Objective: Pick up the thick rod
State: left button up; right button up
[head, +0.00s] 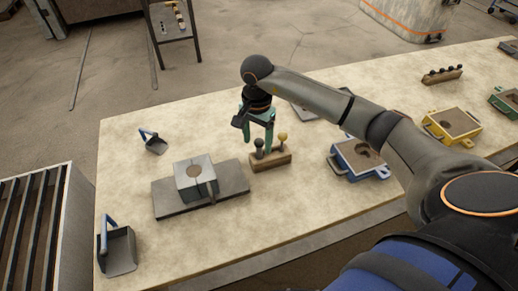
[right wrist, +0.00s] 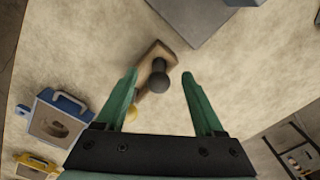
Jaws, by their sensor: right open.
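A small wooden block (head: 272,162) on the table holds a dark-knobbed rod (head: 259,144) and a yellow-knobbed rod (head: 282,137). In the right wrist view the dark rod (right wrist: 158,80) is the larger one and stands in the wooden block (right wrist: 150,58). The yellow knob (right wrist: 132,113) lies partly beside the left finger in that view. My right gripper (head: 257,136) points down above the block, open and empty. In the right wrist view the dark knob lies between its green fingers (right wrist: 160,88), apart from both. The left gripper is not in view.
A grey two-part mould (head: 195,178) sits on a dark plate (head: 230,178) left of the block. A blue moulding box (head: 350,160) stands to the right, a yellow one (head: 451,124) farther right. Two blue-handled scoops (head: 155,144) (head: 117,252) stand left.

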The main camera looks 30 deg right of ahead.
aim_at(259, 148)
jog(key=f, duration=0.4)
jog(key=shift+w+d+p, duration=0.1)
jog(key=shift+d+p, duration=0.2)
jog(key=shift+d, duration=0.05)
jog(key=shift+c, duration=0.3)
grip_shut()
